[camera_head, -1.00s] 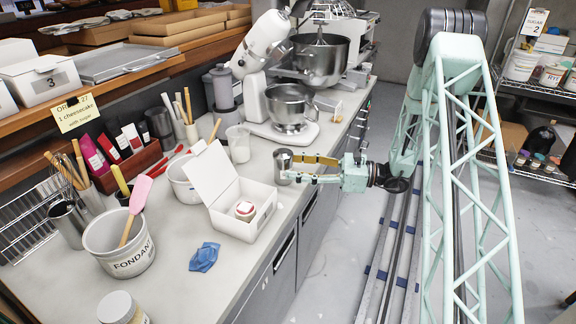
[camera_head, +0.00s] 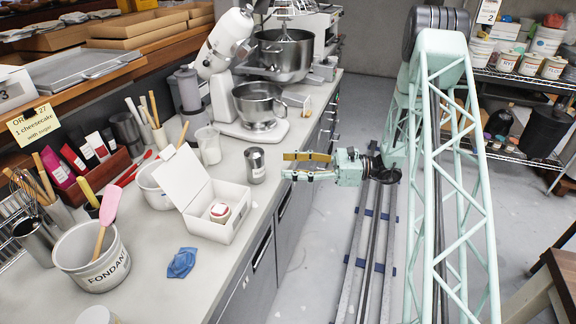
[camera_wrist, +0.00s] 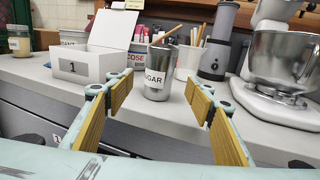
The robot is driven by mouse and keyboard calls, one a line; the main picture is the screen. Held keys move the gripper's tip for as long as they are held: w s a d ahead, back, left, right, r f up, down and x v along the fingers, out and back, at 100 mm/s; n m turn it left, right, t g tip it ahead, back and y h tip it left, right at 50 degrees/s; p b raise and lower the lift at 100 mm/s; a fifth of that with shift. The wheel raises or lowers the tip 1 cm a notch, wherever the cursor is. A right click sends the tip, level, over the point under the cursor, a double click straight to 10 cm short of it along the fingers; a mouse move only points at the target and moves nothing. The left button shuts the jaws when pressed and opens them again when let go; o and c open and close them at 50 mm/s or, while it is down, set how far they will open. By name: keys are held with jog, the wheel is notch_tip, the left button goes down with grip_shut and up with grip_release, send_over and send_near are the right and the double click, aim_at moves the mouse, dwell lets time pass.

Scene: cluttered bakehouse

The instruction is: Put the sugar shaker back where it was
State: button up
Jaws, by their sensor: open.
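The sugar shaker (camera_head: 255,165), a grey metal cylinder, stands upright on the counter to the right of the open white box.
The open white box (camera_head: 205,222) holds a small round cake. A mixer with a steel bowl (camera_head: 260,105) stands behind the shaker. A blue cloth (camera_head: 182,262) and the fondant tub (camera_head: 92,260) are nearer. The rack (camera_head: 510,78) holds several tubs. The floor aisle is open.

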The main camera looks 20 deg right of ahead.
dwell(0.5)
jog(key=s+a+r+n+g+h, duration=0.45)
jog(key=s+a+r+n, duration=0.35)
jog(key=s+r, duration=0.4)
jog(key=s+a+r+n+g+h, duration=0.3)
jog(key=s+a+r+n+g, duration=0.2)
jog(key=s+a+r, duration=0.65)
jog(key=s+d+r+n+t+h, duration=0.2)
jog(key=s+d+n+h, duration=0.1)
jog(key=s, duration=0.5)
jog(key=s+d+r+n+t+h, duration=0.2)
jog(key=s+n+h, duration=0.1)
jog(key=s, duration=0.5)
jog(key=s+d+r+n+t+h, duration=0.2)
jog(key=s+d+n+h, duration=0.1)
jog(key=s, duration=0.5)
jog(key=shift+d+n, duration=0.3)
jog(key=shift+n, duration=0.2)
